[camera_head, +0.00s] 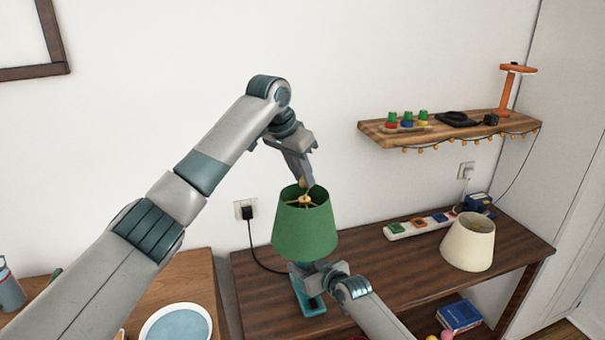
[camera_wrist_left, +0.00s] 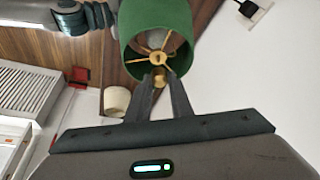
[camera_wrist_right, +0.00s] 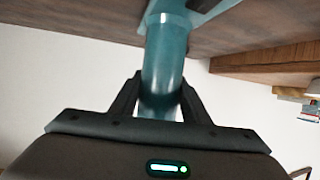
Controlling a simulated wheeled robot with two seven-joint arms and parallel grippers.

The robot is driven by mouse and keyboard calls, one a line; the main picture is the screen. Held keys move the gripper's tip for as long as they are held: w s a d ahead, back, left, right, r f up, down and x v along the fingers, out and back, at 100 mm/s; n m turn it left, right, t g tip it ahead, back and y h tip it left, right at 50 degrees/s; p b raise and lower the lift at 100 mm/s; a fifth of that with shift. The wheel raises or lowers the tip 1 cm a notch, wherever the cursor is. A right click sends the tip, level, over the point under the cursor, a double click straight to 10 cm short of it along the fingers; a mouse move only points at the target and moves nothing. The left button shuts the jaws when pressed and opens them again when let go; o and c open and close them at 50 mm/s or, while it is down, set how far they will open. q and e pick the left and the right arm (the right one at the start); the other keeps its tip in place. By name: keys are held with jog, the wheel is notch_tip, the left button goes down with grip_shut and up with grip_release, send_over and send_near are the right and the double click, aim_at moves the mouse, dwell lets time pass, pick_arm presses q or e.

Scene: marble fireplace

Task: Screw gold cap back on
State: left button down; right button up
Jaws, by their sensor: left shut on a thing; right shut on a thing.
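The lamp has a green shade (camera_head: 305,232) and a teal base (camera_head: 308,303) on the dark wooden table; it stands upright. A gold ring with spokes (camera_head: 304,200) shows inside the shade's open top; the left wrist view shows it too (camera_wrist_left: 157,58). My left gripper (camera_head: 305,183) points down over that opening, shut on the small gold cap (camera_wrist_left: 159,80). The cap is above the ring's centre; I cannot tell whether it touches the post. My right gripper (camera_wrist_right: 162,88) is shut around the teal lamp stem (camera_wrist_right: 166,55) below the shade.
A cream shade (camera_head: 468,243) and a power strip (camera_head: 420,226) stand on the table at right. A wooden shelf (camera_head: 455,128) with small items hangs on the wall above. A black plug (camera_head: 246,211) with cord is behind the lamp at left. A blue-topped round dish (camera_head: 178,328) is at lower left.

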aim_at(301, 186)
dwell(0.3)
pick_arm(q)
jog(key=shift+f, duration=0.85)
jog(key=shift+f, duration=0.6)
pick_arm(e)
grip_shut()
pick_arm(q)
jog(key=m+g+h, duration=0.1)
jog(key=m, duration=0.3)
jog(key=shift+w+a, duration=0.1)
jog(key=shift+w, duration=0.05)
jog(key=m, duration=0.1)
jog(key=m+g, duration=0.1)
jog(key=m, duration=0.1)
jog(key=shift+w+a+r+g, duration=0.1)
jog(key=shift+w+g, duration=0.15)
jog(key=shift+g, duration=0.05)
jog(key=shift+m+g+h, duration=0.3)
jog(key=shift+m+g, duration=0.2)
jog(key=shift+m, duration=0.9)
pick_arm(e)
jog(key=shift+d, duration=0.1)
pick_arm(q)
jog(key=shift+s, duration=0.1)
jog(key=c, duration=1.6)
grip_release()
